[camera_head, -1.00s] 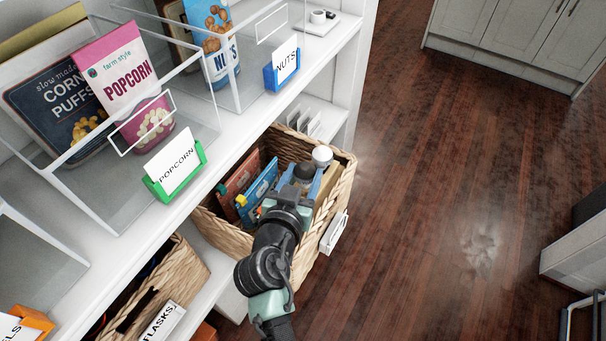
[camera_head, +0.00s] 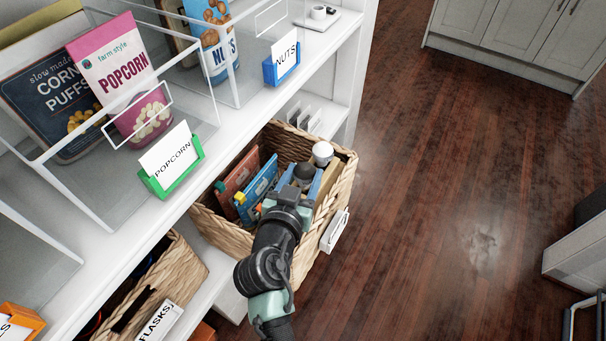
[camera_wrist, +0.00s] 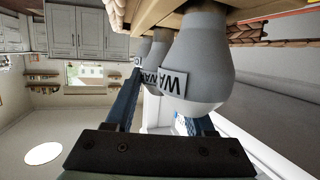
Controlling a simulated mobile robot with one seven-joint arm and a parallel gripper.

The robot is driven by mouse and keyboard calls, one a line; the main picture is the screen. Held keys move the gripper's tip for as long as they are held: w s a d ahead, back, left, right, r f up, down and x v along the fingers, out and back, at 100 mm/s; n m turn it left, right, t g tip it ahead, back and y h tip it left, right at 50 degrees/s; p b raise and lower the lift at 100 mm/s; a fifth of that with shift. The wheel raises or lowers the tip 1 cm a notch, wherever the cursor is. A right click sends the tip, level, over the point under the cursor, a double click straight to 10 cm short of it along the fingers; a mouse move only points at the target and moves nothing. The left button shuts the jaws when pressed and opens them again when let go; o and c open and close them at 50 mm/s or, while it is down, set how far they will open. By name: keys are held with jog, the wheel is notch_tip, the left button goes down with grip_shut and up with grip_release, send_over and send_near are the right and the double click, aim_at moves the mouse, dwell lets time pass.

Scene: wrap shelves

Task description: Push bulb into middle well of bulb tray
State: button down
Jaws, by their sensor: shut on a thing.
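My gripper (camera_head: 302,185) is inside a wicker basket (camera_head: 342,190) on the lower shelf, its blue fingers on either side of a grey bulb (camera_head: 304,171). A second bulb with a white top (camera_head: 322,151) stands just beyond it. Both are by a light wooden bulb tray (camera_head: 318,187), which is mostly hidden. In the wrist view, a large grey bulb (camera_wrist: 205,60) with a "WA…" label is close to the camera, with more labelled bulbs behind it. The tray's wooden edge (camera_wrist: 150,14) runs along the top. The wells and the bulb's seating are hidden.
Red and blue packs (camera_head: 257,186) stand in the basket's left side. The shelf board (camera_head: 125,225) above carries clear bins with popcorn (camera_head: 120,75) and nuts. A flasks basket (camera_head: 165,285) is nearer. The wooden floor (camera_head: 450,180) at right is open.

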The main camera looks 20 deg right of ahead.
jog(key=shift+f, duration=0.25)
jog(key=c, duration=0.5)
grip_release()
jog(key=o, duration=0.3)
jog(key=shift+s+f, duration=0.1)
jog(key=v, duration=0.8)
jog(key=p+v, duration=0.1)
jog(key=v, duration=0.4)
jog(key=shift+r, duration=0.3)
jog(key=shift+d, duration=0.1)
